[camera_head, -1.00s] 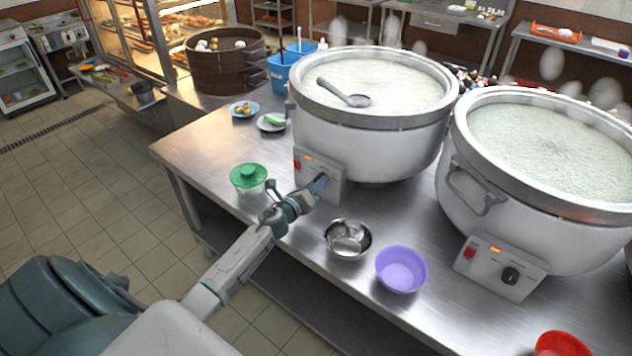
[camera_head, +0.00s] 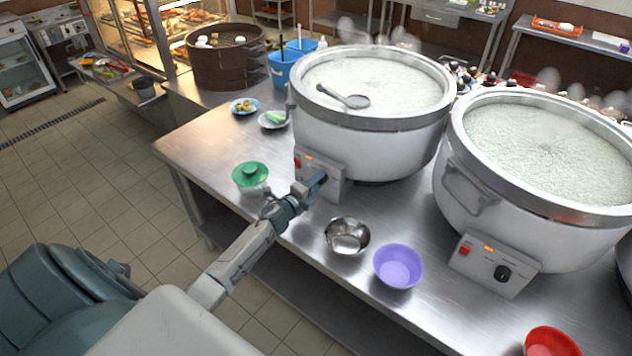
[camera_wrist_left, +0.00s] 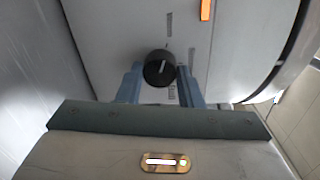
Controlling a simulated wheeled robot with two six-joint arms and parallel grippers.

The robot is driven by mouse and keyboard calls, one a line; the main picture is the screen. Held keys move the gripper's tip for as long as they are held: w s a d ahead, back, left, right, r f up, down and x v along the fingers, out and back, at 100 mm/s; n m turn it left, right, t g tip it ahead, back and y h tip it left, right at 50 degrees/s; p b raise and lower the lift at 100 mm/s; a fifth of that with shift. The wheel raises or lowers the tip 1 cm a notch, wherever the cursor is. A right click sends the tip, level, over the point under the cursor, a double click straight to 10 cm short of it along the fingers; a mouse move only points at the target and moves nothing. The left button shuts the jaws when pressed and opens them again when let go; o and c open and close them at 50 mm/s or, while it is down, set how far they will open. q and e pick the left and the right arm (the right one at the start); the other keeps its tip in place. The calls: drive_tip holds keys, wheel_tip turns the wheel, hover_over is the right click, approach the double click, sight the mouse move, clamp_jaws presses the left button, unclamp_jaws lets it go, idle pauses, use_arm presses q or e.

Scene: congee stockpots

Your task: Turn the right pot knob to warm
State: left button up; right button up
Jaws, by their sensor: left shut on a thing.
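The right-hand pot (camera_head: 520,225) is a big white stockpot of pale congee. Its control box (camera_head: 493,266) has a red switch, a lit orange lamp and a black knob (camera_head: 502,273), with no gripper near it. The left-hand pot (camera_head: 365,145) has a similar box (camera_head: 333,188). My left gripper (camera_head: 316,182) is at this box and hides its knob in the head view. In the left wrist view, the gripper is shut on the black knob (camera_wrist_left: 159,68), one finger on each side. The knob's white pointer points up, slightly right, in that view. My right gripper is not in view.
A steel bowl (camera_head: 347,236) and a purple bowl (camera_head: 398,266) stand on the counter before the pots. A red bowl (camera_head: 551,342) is at lower right. A green-lidded container (camera_head: 250,175) is close to my left arm. Steam rises from the pots.

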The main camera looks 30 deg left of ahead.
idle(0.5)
use_arm(q)
drive_tip(key=o, duration=1)
drive_tip(key=shift+s+a+f, duration=0.1)
drive_tip(key=shift+s, duration=0.45)
drive_tip(key=s+b, duration=0.1)
drive_tip(key=s, duration=0.1)
drive_tip(key=s+b, duration=0.2)
drive_tip(key=s, duration=0.1)
drive_tip(key=s+b, duration=0.2)
drive_tip(key=s, duration=0.1)
drive_tip(key=shift+s+a, duration=0.1)
drive_tip(key=shift+a, duration=0.2)
drive_tip(key=shift+s+r+b, duration=0.3)
drive_tip(key=shift+s+b, duration=0.35)
drive_tip(key=shift+s, duration=0.1)
